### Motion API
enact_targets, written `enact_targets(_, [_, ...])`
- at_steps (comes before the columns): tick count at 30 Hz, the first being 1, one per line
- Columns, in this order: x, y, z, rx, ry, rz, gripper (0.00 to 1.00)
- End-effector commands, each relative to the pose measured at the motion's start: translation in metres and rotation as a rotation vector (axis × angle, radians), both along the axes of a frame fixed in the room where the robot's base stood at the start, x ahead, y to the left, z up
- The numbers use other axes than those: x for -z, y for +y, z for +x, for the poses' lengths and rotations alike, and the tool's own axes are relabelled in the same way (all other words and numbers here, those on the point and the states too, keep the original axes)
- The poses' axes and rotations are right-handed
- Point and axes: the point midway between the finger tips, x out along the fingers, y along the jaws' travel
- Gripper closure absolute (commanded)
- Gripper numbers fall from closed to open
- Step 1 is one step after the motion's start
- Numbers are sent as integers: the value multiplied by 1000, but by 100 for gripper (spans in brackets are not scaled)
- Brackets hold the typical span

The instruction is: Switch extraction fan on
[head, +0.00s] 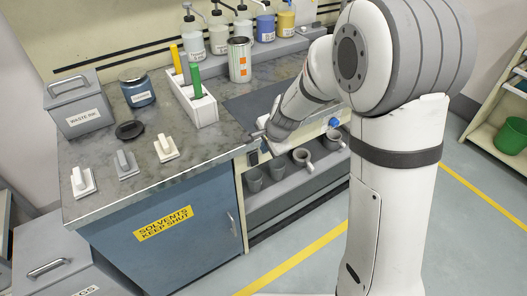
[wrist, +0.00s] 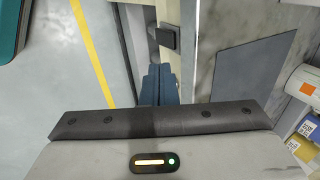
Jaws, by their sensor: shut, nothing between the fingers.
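A small dark block that looks like a switch (wrist: 169,37) sits on a cream panel at the bench edge in the wrist view. It also shows in the head view (head: 253,158), just below my gripper. Whether it is on or off cannot be told, and no fan label can be read. My gripper (wrist: 160,72) is shut and empty, its blue-grey fingers pointing toward the dark block with a small gap in the picture. In the head view my gripper (head: 262,136) is at the bench's right front corner, partly hidden by my arm.
The bench top (head: 95,200) carries a waste ink box (head: 82,108), a blue-labelled jar (head: 137,90), several white-handled tools and a white holder (head: 200,108). Grey cups (head: 303,158) stand on a low shelf below my gripper. A blue cabinet door (head: 180,218) is shut.

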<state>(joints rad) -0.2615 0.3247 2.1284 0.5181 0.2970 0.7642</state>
Motion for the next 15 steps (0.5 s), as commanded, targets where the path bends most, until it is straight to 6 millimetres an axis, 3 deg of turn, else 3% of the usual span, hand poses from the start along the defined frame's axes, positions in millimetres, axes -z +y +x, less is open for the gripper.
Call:
enact_targets(1, [-14, 0, 0, -1, -4, 1, 100])
enact_targets(6, [-37, -2, -2, 0, -3, 1, 100])
enact_targets(15, [-46, -3, -3, 1, 0, 0, 100])
